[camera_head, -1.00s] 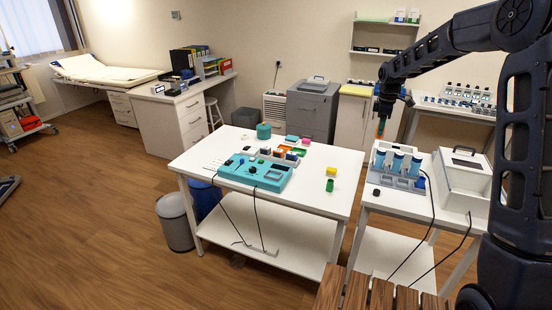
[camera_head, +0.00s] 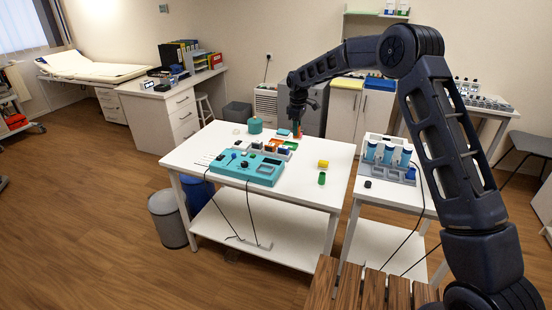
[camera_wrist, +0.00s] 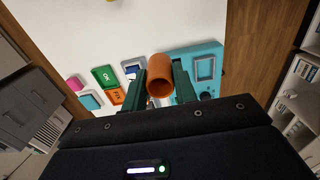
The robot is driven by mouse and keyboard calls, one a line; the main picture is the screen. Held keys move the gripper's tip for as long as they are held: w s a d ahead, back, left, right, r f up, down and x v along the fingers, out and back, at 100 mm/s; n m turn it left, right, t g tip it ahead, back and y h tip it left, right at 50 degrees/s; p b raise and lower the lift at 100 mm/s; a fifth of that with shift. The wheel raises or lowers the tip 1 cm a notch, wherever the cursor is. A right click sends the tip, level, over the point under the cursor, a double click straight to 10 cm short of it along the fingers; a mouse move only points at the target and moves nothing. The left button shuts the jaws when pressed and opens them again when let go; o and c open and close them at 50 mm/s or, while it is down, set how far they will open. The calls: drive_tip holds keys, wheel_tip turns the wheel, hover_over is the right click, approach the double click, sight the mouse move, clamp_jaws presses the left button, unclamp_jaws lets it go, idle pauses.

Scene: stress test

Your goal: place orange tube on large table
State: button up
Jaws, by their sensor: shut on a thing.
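The orange tube (camera_wrist: 160,78) is held between the two green fingers of my gripper (camera_wrist: 160,88) in the wrist view, its open round end facing the camera. In the head view my gripper (camera_head: 298,118) is over the back right part of the large white table (camera_head: 315,183), and the orange tube (camera_head: 298,132) shows small below it. I cannot tell whether the tube touches the table.
A teal device (camera_head: 249,166) with cables stands mid-table. A teal round container (camera_head: 255,125), a yellow block (camera_head: 323,164) and a green block (camera_head: 322,179) are nearby. A side table holds a rack of blue-capped tubes (camera_head: 387,154).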

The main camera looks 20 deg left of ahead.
wheel_tip(320, 180, down, 19)
drive_tip(key=shift+r, duration=0.1)
idle(0.5)
drive_tip(key=o, duration=0.9)
drive_tip(key=shift+f, duration=0.2)
drive_tip(key=shift+o, duration=0.2)
drive_tip(key=shift+r, duration=0.15)
